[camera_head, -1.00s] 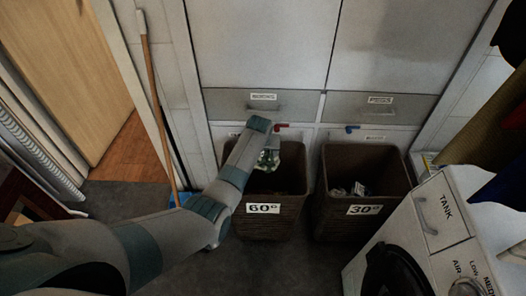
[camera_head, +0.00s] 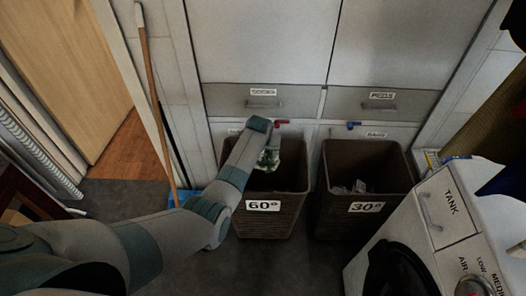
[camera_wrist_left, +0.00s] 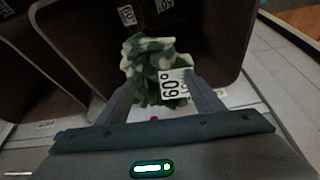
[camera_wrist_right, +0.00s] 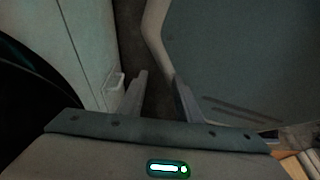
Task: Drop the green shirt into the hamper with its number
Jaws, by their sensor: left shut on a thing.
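The green patterned shirt (camera_wrist_left: 150,62) is bunched in my left gripper (camera_wrist_left: 160,100), with a white tag reading 60° on it. My left gripper is shut on it and holds it above the hamper labelled 60° (camera_head: 270,222); in the head view the shirt (camera_head: 267,160) shows just below the gripper (camera_head: 268,150), over the hamper's opening. A second hamper, labelled 30° (camera_head: 363,222), stands to its right. My right gripper (camera_wrist_right: 158,90) shows only in the right wrist view, its fingers apart with nothing between them.
The washer (camera_head: 440,235) stands at the front right. Grey drawers (camera_head: 262,102) and cabinets are behind the hampers. A broom handle (camera_head: 157,100) leans at the left. Some light-coloured items (camera_head: 350,188) lie in the 30° hamper.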

